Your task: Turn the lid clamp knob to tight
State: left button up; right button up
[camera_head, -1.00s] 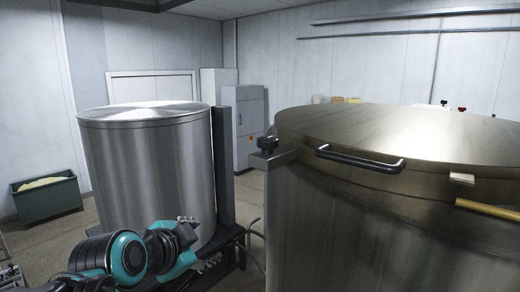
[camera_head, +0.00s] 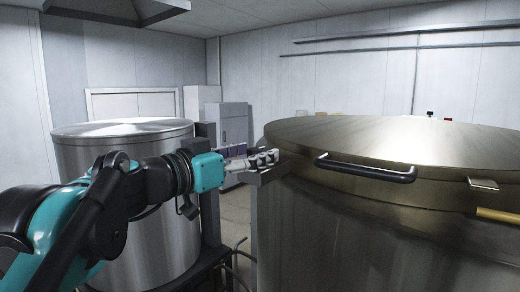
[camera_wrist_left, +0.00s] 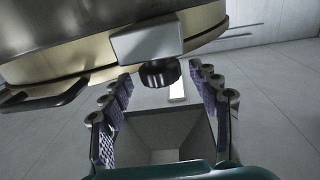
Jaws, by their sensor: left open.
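The lid clamp knob (camera_wrist_left: 160,73) is dark and ridged. It sits on a pale metal clamp block (camera_wrist_left: 147,43) at the lid's rim. In the head view the knob is hidden by my gripper, but the clamp bracket (camera_head: 264,175) shows at the tank's left edge. My left gripper (camera_head: 264,158) is open at the bracket. In the left wrist view its fingers (camera_wrist_left: 161,76) stand on both sides of the knob near their tips, with a gap visible on each side. The brass-coloured lid (camera_head: 400,145) lies on the large tank (camera_head: 370,240). My right gripper is not in view.
A black lid handle (camera_head: 365,168) is right of the clamp. A small metal latch (camera_head: 483,184) and a wooden rod (camera_head: 498,215) are farther right. A second steel drum (camera_head: 170,240) stands behind my left arm. A grey cabinet (camera_head: 233,125) is at the back.

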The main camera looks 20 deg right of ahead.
pick_arm(q)
jog(key=shift+x, duration=0.85)
jog(key=shift+w+d, duration=0.35)
jog(key=shift+w, duration=0.05)
jog(key=shift+s, duration=0.15)
jog(key=c, duration=1.2)
